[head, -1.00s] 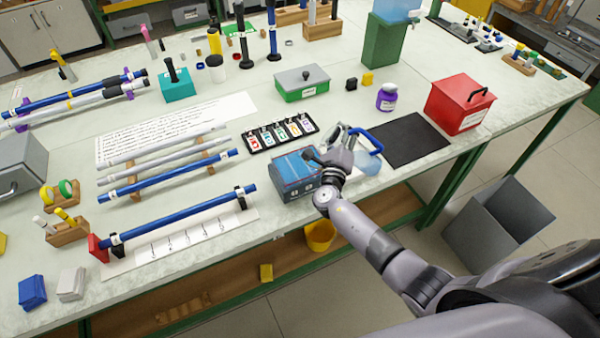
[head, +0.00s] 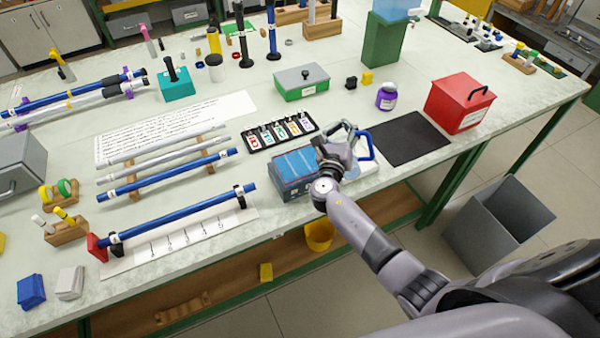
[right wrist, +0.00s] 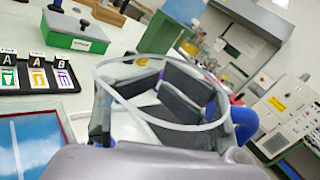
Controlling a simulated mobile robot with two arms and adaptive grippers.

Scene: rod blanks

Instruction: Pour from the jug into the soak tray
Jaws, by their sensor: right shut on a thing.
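The jug (head: 367,147) is clear with a blue handle, at the right of the soak tray in the head view. Its round rim (right wrist: 165,124) and part of the blue handle (right wrist: 245,124) show in the right wrist view. My right gripper (head: 341,143) is shut on the jug, with dark finger pads around its clear body. The gripper hides much of the jug in the head view, and I cannot tell its liquid level. The soak tray (head: 300,190) is a grey box with a blue inside, near the table's front edge. It also shows in the right wrist view (right wrist: 66,125). My left gripper is not in view.
A black rack of lettered cards (head: 252,143) stands behind the tray. A dark mat (head: 412,138) and a red box (head: 458,105) lie to the right. Rods on supports (head: 175,175) lie to the left. A green-and-grey box (head: 302,84) stands farther back.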

